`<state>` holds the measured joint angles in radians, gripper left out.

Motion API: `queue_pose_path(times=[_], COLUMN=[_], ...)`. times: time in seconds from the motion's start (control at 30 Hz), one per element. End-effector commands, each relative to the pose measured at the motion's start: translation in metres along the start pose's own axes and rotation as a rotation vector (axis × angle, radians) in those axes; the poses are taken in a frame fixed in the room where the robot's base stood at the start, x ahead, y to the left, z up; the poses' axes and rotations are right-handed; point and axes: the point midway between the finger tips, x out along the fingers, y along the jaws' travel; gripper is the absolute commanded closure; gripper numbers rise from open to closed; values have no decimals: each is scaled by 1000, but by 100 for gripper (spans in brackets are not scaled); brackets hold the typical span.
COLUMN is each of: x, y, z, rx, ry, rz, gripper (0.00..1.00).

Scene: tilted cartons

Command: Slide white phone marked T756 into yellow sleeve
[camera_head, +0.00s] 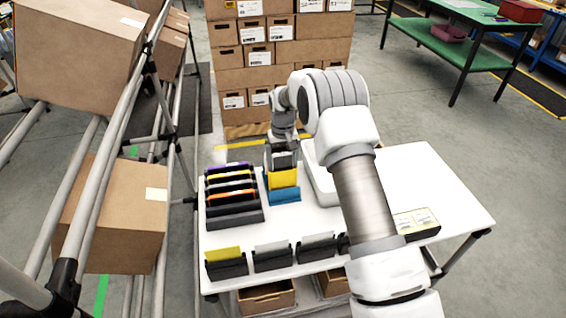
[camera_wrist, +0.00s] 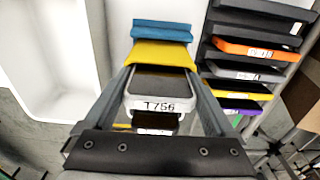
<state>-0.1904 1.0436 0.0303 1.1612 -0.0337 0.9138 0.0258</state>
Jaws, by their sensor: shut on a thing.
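The white phone (camera_wrist: 156,106) has a dark screen and a label reading T756 on its near end. My gripper (camera_wrist: 158,82) is shut on its sides in the wrist view. The yellow sleeve (camera_wrist: 163,53) is directly beyond the phone's far end, which meets the sleeve's near edge; I cannot tell how far inside it is. A blue piece (camera_wrist: 162,31) is behind the yellow sleeve. In the head view, my gripper (camera_head: 281,160) is just above the yellow sleeve (camera_head: 283,179), with the blue piece (camera_head: 285,196) in front. The phone is hidden there by my gripper.
A dark rack (camera_head: 233,214) with several coloured, labelled devices stands left of the sleeve. A white bin (camera_head: 319,186) is close on the right. A tray (camera_head: 426,234) lies farther right.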

Motion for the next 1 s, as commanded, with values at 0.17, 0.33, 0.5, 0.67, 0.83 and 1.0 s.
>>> queue_pose_path(times=[0.17, 0.33, 0.5, 0.67, 0.83, 1.0], x=[23, 24, 14, -16, -63, -108], y=[0, 0, 0, 0, 0, 0], z=[10, 11, 10, 9, 7, 6], rx=[0, 0, 0, 0, 0, 0], ry=[-29, -30, -28, -21, -7, 2], rz=[0, 0, 0, 0, 0, 0], gripper=[59, 0, 0, 0, 0, 0])
